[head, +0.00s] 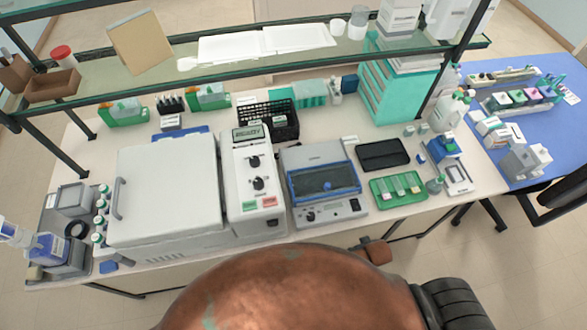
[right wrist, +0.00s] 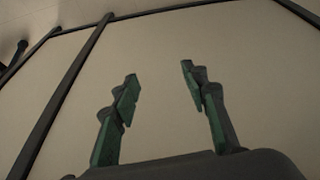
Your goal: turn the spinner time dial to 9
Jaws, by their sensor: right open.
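The likely spinner is the large white lidded box (head: 165,190) at the left of the bench, with a tall white control panel (head: 238,165) along its right side. The panel has a small display (head: 252,134) at the top, two black dials, an upper one (head: 254,162) and a lower one (head: 258,184), and green and red buttons below. The dial markings are too small to read, so I cannot tell which is the time dial or its setting. My right gripper (right wrist: 160,75) is open and empty in the right wrist view, away from the panel. My left gripper is not in view.
A grey-blue windowed device (head: 328,212) with its own small knob stands right of the panel. A green slide tray (head: 372,190) and black pad (head: 383,154) lie beyond it. Bottles (head: 99,222) line the left. A glass shelf (head: 215,58) overhangs the bench's back.

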